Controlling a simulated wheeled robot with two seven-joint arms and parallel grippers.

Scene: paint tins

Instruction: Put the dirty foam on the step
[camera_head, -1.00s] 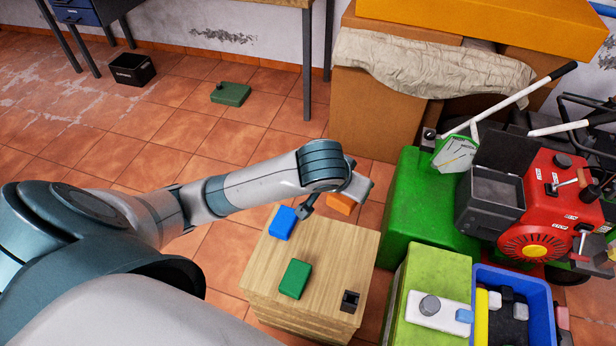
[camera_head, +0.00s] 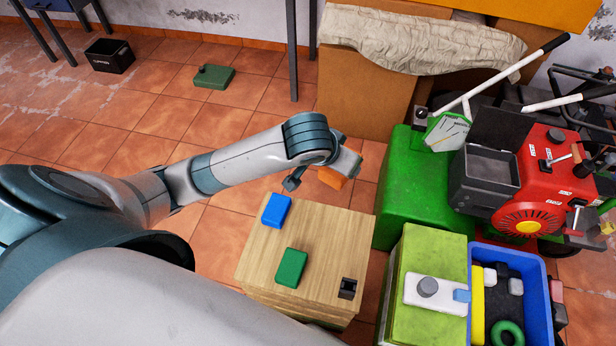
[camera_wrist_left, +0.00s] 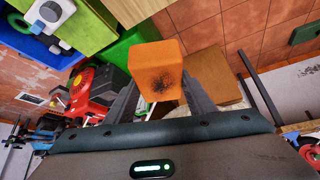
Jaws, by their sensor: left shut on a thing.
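The dirty foam is an orange block (camera_head: 332,178) with a black smudge on one face, which shows clearly in the left wrist view (camera_wrist_left: 158,72). My left gripper (camera_head: 345,166) is shut on it, one finger on each side. It holds the foam in the air beyond the far right corner of a wooden stack (camera_head: 325,238). The stack's flat top carries a blue block (camera_head: 276,210), a green block (camera_head: 291,268) and a small black item (camera_head: 347,288). I cannot tell for sure which thing is the step. My right gripper is not in view.
A green box (camera_head: 405,215) stands right of the stack. Nearer is a lime block (camera_head: 431,252) with a white item on it, beside a blue crate (camera_head: 547,268) of mixed things. A red machine (camera_head: 540,185) stands behind. The stack's top is bare towards its far right.

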